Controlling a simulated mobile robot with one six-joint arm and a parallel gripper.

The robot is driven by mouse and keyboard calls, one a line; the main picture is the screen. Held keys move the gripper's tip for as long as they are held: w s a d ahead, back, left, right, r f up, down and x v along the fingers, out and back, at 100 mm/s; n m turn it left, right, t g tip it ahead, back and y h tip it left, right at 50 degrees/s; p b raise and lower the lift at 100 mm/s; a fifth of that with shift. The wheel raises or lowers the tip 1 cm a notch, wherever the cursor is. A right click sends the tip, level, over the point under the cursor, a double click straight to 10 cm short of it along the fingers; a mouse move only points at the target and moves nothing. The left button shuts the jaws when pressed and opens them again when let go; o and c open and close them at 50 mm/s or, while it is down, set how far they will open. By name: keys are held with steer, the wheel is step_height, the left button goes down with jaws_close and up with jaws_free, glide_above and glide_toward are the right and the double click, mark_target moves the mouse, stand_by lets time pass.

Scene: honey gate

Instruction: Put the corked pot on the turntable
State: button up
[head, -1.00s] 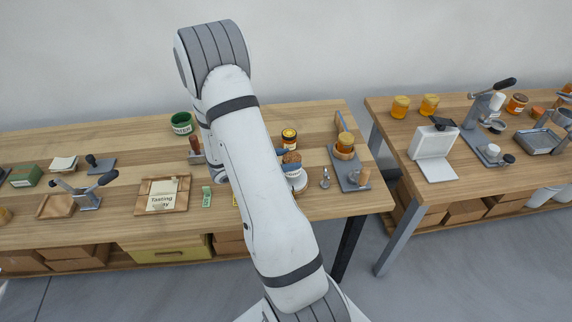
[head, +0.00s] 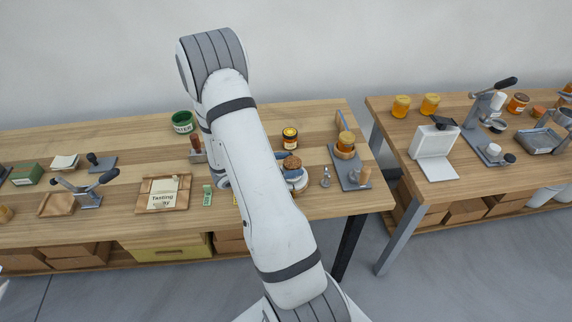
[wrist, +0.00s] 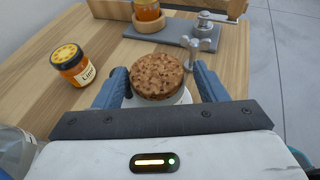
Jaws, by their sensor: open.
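The corked pot (head: 292,162) stands on the table, a white pot with a broad speckled cork. In the wrist view, its cork (wrist: 158,75) lies between the two blue fingers of my gripper (wrist: 160,80). The gripper is open, one finger on each side of the pot; the left finger looks very near the cork, and I cannot tell if it touches. In the head view, the fingers (head: 290,171) partly cover the pot's body. I cannot pick out the turntable with certainty; my arm hides part of the table.
A labelled jar with a yellow lid (head: 290,135) stands behind the pot. A small metal piece (head: 326,178) stands close on its right, beside a grey board (head: 352,178) carrying a honey jar (head: 345,142).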

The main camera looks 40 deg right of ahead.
steer(key=shift+w+r, duration=0.15)
steer(key=shift+w, duration=0.1)
steer(key=shift+r, duration=0.15)
steer(key=shift+w+a, duration=0.15)
steer(key=shift+a, duration=0.15)
steer(key=b+v, duration=0.2)
steer(key=v, duration=0.9)
steer(key=s+a+r+m+t+y, duration=0.5)
steer(key=s+a+r+m+y, duration=0.8)
steer(key=s+a+r+m, duration=0.2)
steer(key=shift+s+a+r+m+y, duration=0.45)
steer(key=shift+a+m, duration=0.15)
steer(key=shift+a, duration=0.2)
steer(key=shift+s, duration=0.1)
